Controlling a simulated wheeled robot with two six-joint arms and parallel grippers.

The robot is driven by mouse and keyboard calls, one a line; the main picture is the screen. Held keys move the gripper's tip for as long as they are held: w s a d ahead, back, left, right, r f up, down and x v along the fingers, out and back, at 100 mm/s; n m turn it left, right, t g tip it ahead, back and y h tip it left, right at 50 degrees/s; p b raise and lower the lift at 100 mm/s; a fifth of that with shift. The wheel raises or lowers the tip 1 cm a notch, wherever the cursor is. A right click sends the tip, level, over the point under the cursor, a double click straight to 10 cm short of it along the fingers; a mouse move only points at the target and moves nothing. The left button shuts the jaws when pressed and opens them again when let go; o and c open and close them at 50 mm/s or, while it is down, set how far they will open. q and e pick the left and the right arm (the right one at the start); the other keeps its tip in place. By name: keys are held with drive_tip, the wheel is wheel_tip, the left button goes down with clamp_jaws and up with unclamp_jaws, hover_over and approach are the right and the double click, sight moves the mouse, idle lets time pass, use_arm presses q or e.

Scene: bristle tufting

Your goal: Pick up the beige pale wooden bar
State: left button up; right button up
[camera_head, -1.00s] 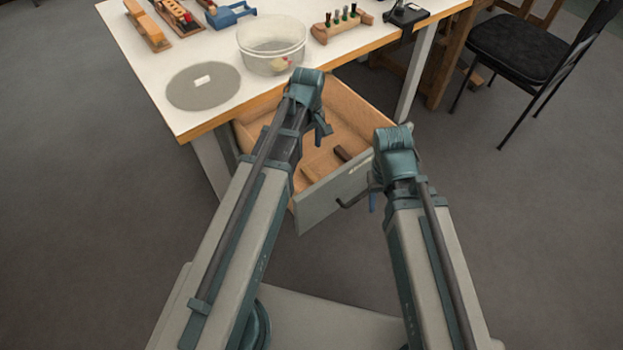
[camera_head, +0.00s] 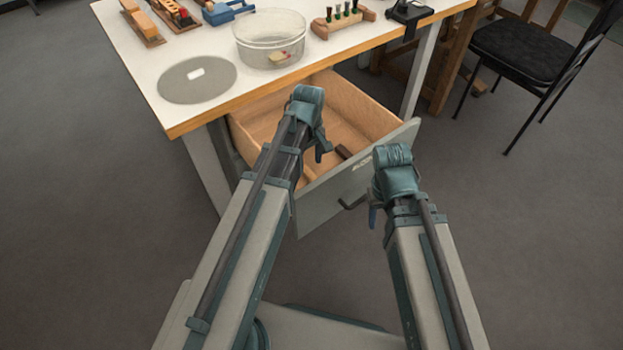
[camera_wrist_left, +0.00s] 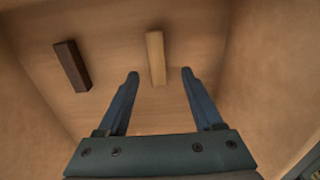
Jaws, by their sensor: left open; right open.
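The beige pale wooden bar (camera_wrist_left: 155,57) lies on the floor of the open drawer in the left wrist view, just beyond and between my left fingertips. In the head view it is hard to make out behind my left arm. My left gripper (camera_head: 322,147) is open and points down over the drawer; its two fingers (camera_wrist_left: 160,75) are spread and empty in the wrist view, with the bar apart from them. My right gripper (camera_head: 374,205) is open, outside the drawer front near its dark handle (camera_head: 351,204); its fingers are mostly hidden.
A dark brown bar (camera_wrist_left: 72,65) lies left of the beige one in the drawer (camera_head: 370,112). The drawer's side walls stand close around my left gripper. The white table (camera_head: 135,55) above holds a clear bowl (camera_head: 270,50) and a grey disc (camera_head: 180,90).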

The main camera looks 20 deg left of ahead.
sight(311, 174)
use_arm(q)
drive_tip(key=shift+d+f+b, duration=0.15)
drive_tip(key=shift+f+b, duration=1.15)
drive_tip(key=shift+f, duration=0.05)
drive_tip(key=shift+d+f+b, duration=0.15)
drive_tip(key=shift+f+b, duration=1.15)
drive_tip(key=shift+r, duration=0.1)
clamp_jaws()
